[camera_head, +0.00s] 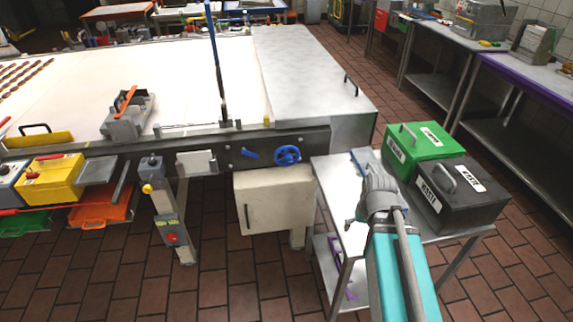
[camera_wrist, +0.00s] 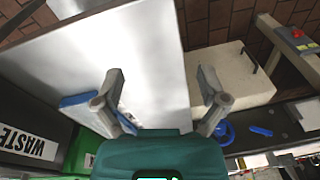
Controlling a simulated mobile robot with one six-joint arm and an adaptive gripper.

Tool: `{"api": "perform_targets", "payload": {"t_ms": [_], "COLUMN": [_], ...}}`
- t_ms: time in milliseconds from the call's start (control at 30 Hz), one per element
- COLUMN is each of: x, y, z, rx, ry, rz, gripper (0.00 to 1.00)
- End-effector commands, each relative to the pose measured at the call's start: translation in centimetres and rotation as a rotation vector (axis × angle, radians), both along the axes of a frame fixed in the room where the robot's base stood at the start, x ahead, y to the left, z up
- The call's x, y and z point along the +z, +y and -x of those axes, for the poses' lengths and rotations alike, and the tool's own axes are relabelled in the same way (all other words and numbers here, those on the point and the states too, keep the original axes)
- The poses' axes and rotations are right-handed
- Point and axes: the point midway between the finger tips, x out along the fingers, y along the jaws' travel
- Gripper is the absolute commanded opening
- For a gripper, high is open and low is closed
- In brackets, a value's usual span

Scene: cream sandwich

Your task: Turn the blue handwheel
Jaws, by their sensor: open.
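The blue handwheel (camera_head: 287,155) is mounted on the side of the conveyor frame, above a cream box. It also shows in the wrist view (camera_wrist: 224,132), partly hidden behind one finger of my gripper. My gripper (camera_head: 362,208) is to the right of and nearer than the handwheel, over the small metal side table, and apart from the wheel. In the wrist view the two fingers of my gripper (camera_wrist: 160,95) are spread wide with nothing between them. A blue lever (camera_head: 250,153) sits on the frame just left of the handwheel.
A green box (camera_head: 417,146) and a black waste box (camera_head: 459,192) stand on the side table (camera_head: 345,200), close to my arm. The cream box (camera_head: 274,200) hangs below the wheel. A post with a red button (camera_head: 174,238) stands left. The floor in front is clear.

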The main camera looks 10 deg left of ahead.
Motion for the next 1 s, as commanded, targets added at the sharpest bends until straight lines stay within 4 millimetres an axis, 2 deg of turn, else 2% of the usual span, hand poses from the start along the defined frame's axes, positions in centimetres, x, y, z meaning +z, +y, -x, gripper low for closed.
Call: {"api": "perform_targets", "payload": {"t_ms": [33, 167, 300, 600, 800, 1000], "x": [-1.2, -2.8, -4.2, -5.0, -5.0, -5.4], "y": [0.8, 3.9, 7.9, 15.4, 18.8, 20.8], "z": [-1.0, -3.8, -7.2, -13.9, -17.6, -20.8], "rx": [0.027, 0.120, 0.222, 0.343, 0.336, 0.263], "ry": [-0.033, -0.152, -0.319, -0.711, -0.960, -1.176], "rz": [-0.028, -0.122, -0.233, -0.418, -0.483, -0.497], "gripper": [0.93, 0.93, 0.93, 0.93, 0.93, 0.93]}}
